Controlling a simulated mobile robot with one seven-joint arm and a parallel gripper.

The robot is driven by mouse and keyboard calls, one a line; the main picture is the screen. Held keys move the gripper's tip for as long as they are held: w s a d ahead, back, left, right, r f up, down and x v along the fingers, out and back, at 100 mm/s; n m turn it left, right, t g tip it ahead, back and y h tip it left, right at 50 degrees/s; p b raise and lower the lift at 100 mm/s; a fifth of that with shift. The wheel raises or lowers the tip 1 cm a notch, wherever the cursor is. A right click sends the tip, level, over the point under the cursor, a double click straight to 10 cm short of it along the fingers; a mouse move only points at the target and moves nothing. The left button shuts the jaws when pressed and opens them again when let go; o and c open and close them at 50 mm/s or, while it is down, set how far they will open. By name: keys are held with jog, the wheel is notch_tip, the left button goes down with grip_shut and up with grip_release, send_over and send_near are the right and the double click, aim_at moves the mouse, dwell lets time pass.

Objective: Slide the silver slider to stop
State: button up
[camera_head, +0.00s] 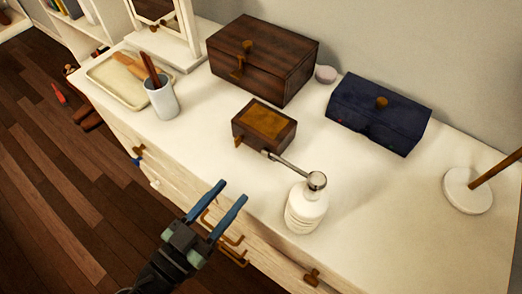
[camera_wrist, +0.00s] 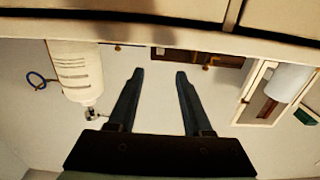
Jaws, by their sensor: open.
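A silver bar (camera_head: 290,165) with a round silver end runs from the top of a white bottle (camera_head: 305,208) toward a small brown box (camera_head: 264,127). It is the only silver part I can make out, and I cannot tell if it is a slider. My gripper (camera_head: 231,191) is open and empty, with blue fingers apart, near the dresser's front edge, left of the bottle. In the wrist view the open fingers (camera_wrist: 160,74) have nothing between them. The bottle (camera_wrist: 75,70) shows there at left, with a small silver part (camera_wrist: 92,113) at its lower end.
On the white dresser (camera_head: 390,225) stand a large dark wooden box (camera_head: 262,60), a dark blue box (camera_head: 378,112), a cup (camera_head: 162,100) holding brown sticks, a tray (camera_head: 115,80) and a mirror stand (camera_head: 165,40). A round white base (camera_head: 467,190) stands at right. Drawer handles stick out below the front edge.

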aim_at(264, 154)
jog(key=p+x, duration=0.1)
jog(key=x, duration=0.9)
jog(key=shift+w, duration=0.1)
grip_shut()
dwell(1.1)
